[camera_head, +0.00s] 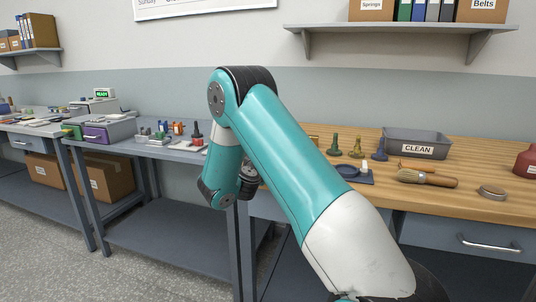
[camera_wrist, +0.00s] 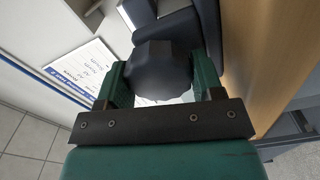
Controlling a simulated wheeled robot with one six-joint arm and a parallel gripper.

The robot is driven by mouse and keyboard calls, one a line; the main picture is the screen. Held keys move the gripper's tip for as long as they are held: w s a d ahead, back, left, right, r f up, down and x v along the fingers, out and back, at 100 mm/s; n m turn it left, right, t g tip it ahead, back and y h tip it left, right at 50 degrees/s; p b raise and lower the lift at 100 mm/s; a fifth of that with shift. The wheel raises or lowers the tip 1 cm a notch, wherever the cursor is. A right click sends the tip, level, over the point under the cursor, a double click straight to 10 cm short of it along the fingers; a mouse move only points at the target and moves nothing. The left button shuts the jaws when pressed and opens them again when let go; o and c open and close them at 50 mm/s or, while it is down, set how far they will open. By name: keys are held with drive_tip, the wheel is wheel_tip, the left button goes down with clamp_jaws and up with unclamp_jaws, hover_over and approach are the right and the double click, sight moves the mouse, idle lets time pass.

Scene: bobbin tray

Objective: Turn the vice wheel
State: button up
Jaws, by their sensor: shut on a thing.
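In the wrist view, the vice wheel (camera_wrist: 160,70) is a dark grey, many-sided knob. My gripper (camera_wrist: 161,82) has a green finger on each side of it and is shut on it. A dark blue-grey body (camera_wrist: 183,32), which looks like part of the vice, lies just beyond the wheel. In the head view, my teal arm bends down to the bench, and my gripper and the wheel are hidden behind it.
A red container (camera_head: 526,163) stands far right. A printed sheet (camera_wrist: 82,70) lies left of my gripper.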

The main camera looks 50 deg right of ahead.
drive_tip(key=n+p, duration=0.2)
drive_tip(key=n, duration=0.2)
drive_tip(key=shift+a+p, duration=0.1)
drive_tip(key=shift+p, duration=0.2)
drive_tip(key=shift+f+n+p, duration=0.2)
drive_tip(key=shift+n+p, duration=0.45)
drive_tip(key=shift+n, duration=0.55)
drive_tip(key=o, duration=0.9)
